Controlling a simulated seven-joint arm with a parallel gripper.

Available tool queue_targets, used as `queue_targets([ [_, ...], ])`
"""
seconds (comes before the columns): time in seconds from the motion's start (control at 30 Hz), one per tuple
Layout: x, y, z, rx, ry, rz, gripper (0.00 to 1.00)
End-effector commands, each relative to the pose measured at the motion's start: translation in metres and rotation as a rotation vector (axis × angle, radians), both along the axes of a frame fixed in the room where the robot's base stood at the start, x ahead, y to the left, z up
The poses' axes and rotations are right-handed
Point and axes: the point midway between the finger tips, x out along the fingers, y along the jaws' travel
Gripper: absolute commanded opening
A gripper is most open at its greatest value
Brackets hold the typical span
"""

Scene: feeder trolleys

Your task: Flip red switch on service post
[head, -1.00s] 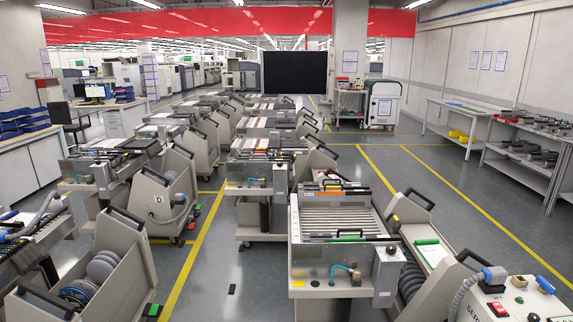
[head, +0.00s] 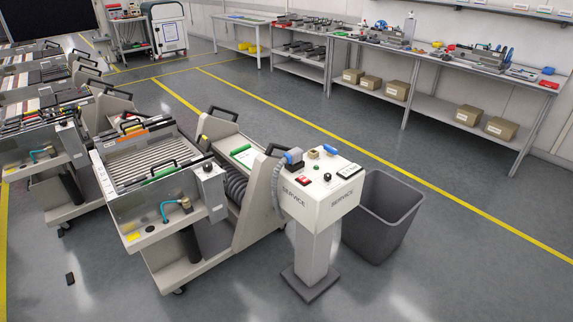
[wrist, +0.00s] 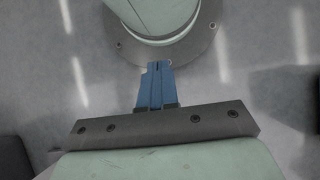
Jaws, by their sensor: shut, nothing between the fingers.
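The service post (head: 318,240) stands right of the middle in the head view, a white box marked SERVICE on a pale column with a dark square foot. The red switch (head: 303,180) sits on the left part of its sloped top. A black knob, a green button and a blue plug with a grey hose are on the same top. My gripper (wrist: 158,70) shows in the wrist view, its blue fingers shut and empty. It points towards a round flange of my own body, over grey floor. The gripper is not in the head view, and the post is not in the wrist view.
A grey bin (head: 382,215) stands right beside the post. A feeder trolley (head: 150,215) stands close on its left, with more trolleys behind. A long bench (head: 450,75) with boxes beneath runs along the wall. The floor in front of the post is clear.

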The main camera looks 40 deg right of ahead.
Motion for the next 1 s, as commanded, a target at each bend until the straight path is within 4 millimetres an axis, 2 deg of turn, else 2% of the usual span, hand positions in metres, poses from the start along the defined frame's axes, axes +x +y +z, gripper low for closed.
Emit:
queue_targets([
  [0.17,0.044,-0.011,0.004,-0.026,-0.034,-0.078,0.0],
  [0.47,0.12,-0.04,0.023,-0.077,-0.092,-0.23,0.0],
  [0.77,0.192,-0.079,0.055,-0.127,-0.146,-0.383,0.0],
  [1.0,0.244,-0.117,0.088,-0.167,-0.186,-0.507,0.0],
])
